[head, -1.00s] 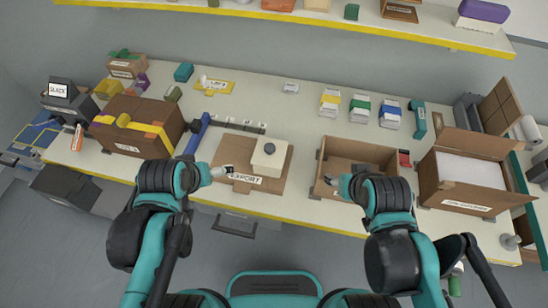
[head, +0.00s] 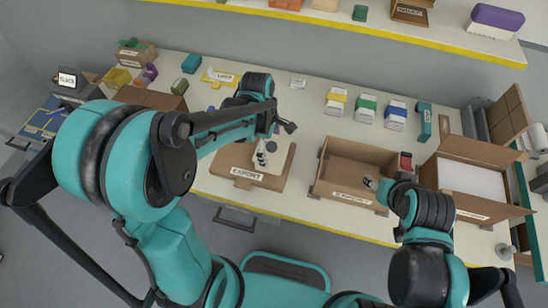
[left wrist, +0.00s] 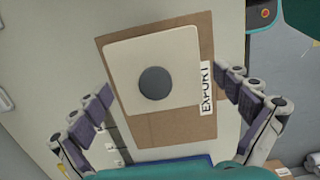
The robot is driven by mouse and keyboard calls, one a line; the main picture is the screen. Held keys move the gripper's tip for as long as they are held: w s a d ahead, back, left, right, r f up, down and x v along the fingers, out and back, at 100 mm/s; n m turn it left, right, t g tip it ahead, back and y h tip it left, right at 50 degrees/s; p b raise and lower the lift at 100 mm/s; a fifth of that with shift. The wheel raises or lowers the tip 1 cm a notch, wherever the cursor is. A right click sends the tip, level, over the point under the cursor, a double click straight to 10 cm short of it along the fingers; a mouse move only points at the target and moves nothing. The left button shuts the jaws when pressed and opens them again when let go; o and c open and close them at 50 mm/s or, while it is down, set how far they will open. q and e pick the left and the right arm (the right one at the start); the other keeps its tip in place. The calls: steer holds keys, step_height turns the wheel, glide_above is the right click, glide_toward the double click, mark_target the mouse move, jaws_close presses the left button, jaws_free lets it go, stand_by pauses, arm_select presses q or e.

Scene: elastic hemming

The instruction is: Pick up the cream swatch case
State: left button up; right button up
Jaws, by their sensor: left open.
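The cream swatch case (left wrist: 125,62) is a pale, flat, rounded square with a dark round knob, lying on a brown cardboard piece (left wrist: 180,128) labelled EXPORT. In the head view my left arm partly hides the case (head: 281,153). My left gripper (head: 265,154) is over the case, pointing down. In the left wrist view its open fingers (left wrist: 163,82) stand on either side of the cardboard and case, with nothing between them gripped.
The open brown carton (head: 318,190) stands right of the case, and a larger box with a white top (head: 472,181) stands farther right. Labelled packs (head: 365,107) line the back. A yellow-edged shelf (head: 400,38) runs behind the bench.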

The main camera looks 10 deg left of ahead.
arm_select(q)
steer(key=f, duration=0.1)
steer(key=f+b, duration=0.1)
steer(key=f, duration=0.1)
steer(key=f+b, duration=0.1)
steer(key=f, duration=0.1)
steer(key=shift+w+d+f, duration=0.1)
steer(key=shift+w, duration=0.15)
steer(key=c, duration=0.9)
